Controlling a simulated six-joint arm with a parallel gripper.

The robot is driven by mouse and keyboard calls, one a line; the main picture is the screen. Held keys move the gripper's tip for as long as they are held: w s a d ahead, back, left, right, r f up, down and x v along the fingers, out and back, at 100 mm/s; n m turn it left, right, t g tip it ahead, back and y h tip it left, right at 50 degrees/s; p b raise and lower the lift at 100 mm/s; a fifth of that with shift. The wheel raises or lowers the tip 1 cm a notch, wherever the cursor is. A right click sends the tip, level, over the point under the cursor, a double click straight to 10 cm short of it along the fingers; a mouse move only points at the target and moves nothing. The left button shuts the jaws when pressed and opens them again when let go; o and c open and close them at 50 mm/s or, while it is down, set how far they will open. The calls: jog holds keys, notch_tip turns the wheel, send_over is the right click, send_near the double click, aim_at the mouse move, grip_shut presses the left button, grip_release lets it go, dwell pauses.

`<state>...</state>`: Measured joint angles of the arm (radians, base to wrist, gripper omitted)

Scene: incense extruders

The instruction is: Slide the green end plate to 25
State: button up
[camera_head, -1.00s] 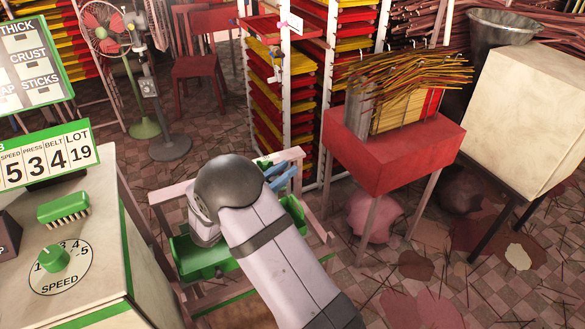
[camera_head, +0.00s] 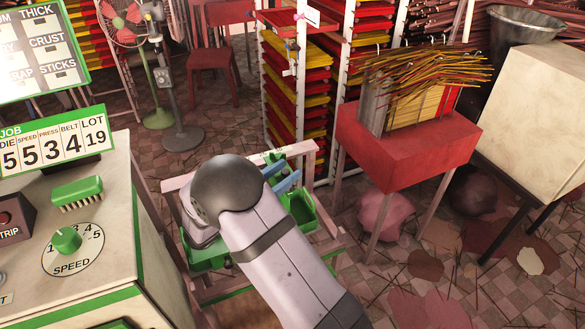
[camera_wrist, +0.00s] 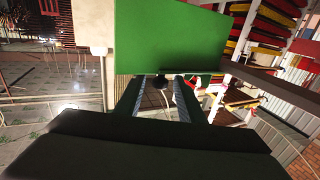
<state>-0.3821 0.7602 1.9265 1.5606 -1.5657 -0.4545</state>
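A broad flat green panel (camera_wrist: 170,38) fills the upper middle of the wrist view; it may be the green end plate, but I cannot be sure. My gripper (camera_wrist: 160,82) has its two fingers spread, with an empty gap between them. The fingertips reach the panel's lower edge; I cannot tell whether they touch it. In the head view my arm covers the gripper and the middle of a wooden stand (camera_head: 174,184) with green trays (camera_head: 203,258). No scale or mark reading 25 can be made out.
A machine cabinet with a green SPEED knob (camera_head: 67,240) stands at the left. A red box (camera_head: 405,150) with incense sticks is on legs at the right. Racks of red and yellow trays (camera_head: 300,90) stand behind. Blue objects (camera_head: 285,180) lie beside my arm.

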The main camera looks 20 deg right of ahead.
jog(key=shift+v, duration=1.4)
